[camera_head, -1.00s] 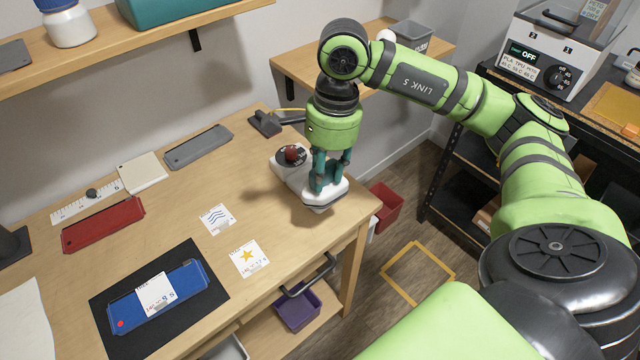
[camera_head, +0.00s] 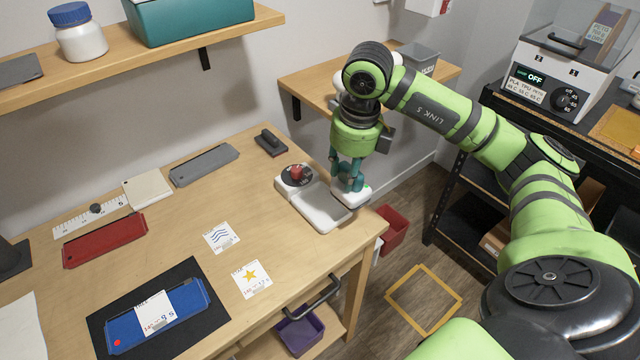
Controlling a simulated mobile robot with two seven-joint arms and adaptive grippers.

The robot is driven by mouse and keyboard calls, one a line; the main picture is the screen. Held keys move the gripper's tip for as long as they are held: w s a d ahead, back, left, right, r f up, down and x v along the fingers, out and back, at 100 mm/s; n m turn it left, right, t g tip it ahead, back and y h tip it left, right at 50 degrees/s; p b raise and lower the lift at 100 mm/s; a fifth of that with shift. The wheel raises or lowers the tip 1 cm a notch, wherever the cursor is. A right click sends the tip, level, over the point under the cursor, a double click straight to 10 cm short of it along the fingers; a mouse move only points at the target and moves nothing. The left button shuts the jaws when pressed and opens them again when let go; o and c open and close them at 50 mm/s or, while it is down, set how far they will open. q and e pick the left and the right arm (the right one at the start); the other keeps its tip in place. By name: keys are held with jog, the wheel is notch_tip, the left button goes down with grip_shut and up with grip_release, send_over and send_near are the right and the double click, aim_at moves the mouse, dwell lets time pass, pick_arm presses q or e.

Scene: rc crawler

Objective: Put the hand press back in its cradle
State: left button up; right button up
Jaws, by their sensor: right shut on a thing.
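The hand press (camera_head: 348,199) is a low white body with a small green mark on its right end. My right gripper (camera_head: 349,180) is shut on its top, fingers pointing down. The cradle (camera_head: 320,209) is a white base with a bare grey bed, near the table's right end. A dark dial (camera_head: 297,175) with a red top sits at its back left. In the picture the press overlaps the cradle's right edge, off the bed; I cannot tell whether it touches or hovers. The underside of the press is hidden. My left gripper is not in view.
Left on the wooden table (camera_head: 190,235) lie a blue bar (camera_head: 190,297) on a black mat, a red bar (camera_head: 105,240), a grey bar (camera_head: 205,165) and two cards. A black block (camera_head: 270,143) lies behind the cradle. A red bin (camera_head: 393,228) stands below the table's right end.

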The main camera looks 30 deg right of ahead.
jog(key=w+a+f+p, duration=0.1)
jog(key=f, duration=0.1)
jog(key=w+f+p, duration=0.1)
jog(key=w+f, duration=0.1)
jog(key=w+a+f+p, duration=0.1)
jog(key=w+f, duration=0.1)
jog(key=shift+w+a+f, duration=0.25)
jog(key=shift+a+f, duration=0.05)
jog(key=shift+f, duration=0.45)
jog(key=shift+f, duration=0.2)
jog(key=o, duration=1.1)
jog(key=shift+o, duration=0.2)
